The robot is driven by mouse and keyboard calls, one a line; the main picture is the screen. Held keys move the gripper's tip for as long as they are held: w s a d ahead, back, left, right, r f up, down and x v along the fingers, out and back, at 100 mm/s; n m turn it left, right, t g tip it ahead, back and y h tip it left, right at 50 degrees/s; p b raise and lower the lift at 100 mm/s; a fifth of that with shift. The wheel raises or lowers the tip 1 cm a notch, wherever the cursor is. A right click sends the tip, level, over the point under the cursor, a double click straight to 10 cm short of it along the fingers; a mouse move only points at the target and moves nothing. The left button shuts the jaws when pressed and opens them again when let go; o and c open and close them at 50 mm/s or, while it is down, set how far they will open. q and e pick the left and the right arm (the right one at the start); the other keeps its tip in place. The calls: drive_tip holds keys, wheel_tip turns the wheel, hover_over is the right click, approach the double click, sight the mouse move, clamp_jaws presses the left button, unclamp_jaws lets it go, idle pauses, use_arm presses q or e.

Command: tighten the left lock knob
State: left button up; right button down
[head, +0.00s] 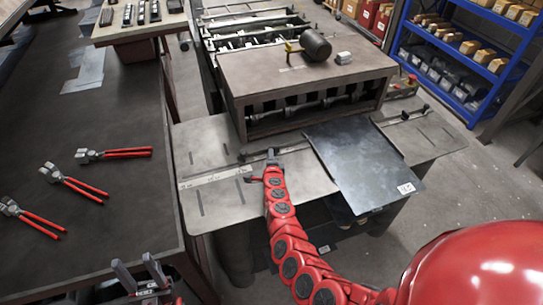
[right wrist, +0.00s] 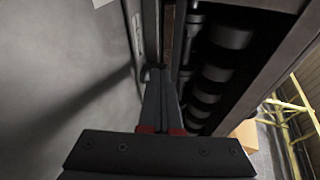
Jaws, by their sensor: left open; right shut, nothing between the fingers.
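The forming machine (head: 300,85) has a grey table plate with a ruled guide bar (head: 225,175) along its left part. My right gripper (head: 272,158) is at this bar, near the front face of the machine. In the right wrist view its fingers (right wrist: 160,95) are together, pointing into the narrow gap beside the rollers, with nothing seen between them. The left lock knob cannot be clearly told from the dark fingertips in the head view; a small dark part (right wrist: 147,74) shows beside the fingertips in the right wrist view. My left gripper (head: 138,276) is open and empty at the bottom left.
A dark metal sheet (head: 365,165) lies on the plate, right of my right gripper. A mallet (head: 314,45) and a small block rest on the machine top. Red-handled pliers (head: 115,153) lie on the left workbench (head: 100,235). Blue shelves (head: 465,60) stand at the right.

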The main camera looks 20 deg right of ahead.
sight(264, 151)
drive_tip(key=shift+w+a+f+m+h+b, duration=0.1)
drive_tip(key=shift+m+h+b, duration=0.3)
drive_tip(key=shift+h+b, duration=0.1)
drive_tip(key=shift+w+m+g+h+b, duration=0.1)
drive_tip(key=shift+m+g+h+b, duration=0.2)
drive_tip(key=shift+b, duration=0.15)
drive_tip(key=shift+a+f+m+h+b, duration=0.1)
drive_tip(key=shift+a+m+h+b, duration=0.1)
drive_tip(key=shift+m+h+b, duration=0.3)
drive_tip(key=m+g+h+b, duration=0.1)
drive_tip(key=m+h+b, duration=0.1)
drive_tip(key=b, duration=0.3)
drive_tip(key=w+a+m+g+h+b, duration=0.1)
drive_tip(key=g+b, duration=0.1)
drive_tip(key=b, duration=0.4)
drive_tip(key=w+m+g+h+b, duration=0.1)
drive_tip(key=m+g+h+b, duration=0.1)
drive_tip(key=b, duration=0.4)
drive_tip(key=shift+a+m+h, duration=0.15)
drive_tip(key=shift+m+h, duration=0.15)
drive_tip(key=shift+r+m+g+h+b, duration=0.25)
drive_tip(key=shift+m+g+b, duration=0.2)
drive_tip(key=shift+b, duration=0.6)
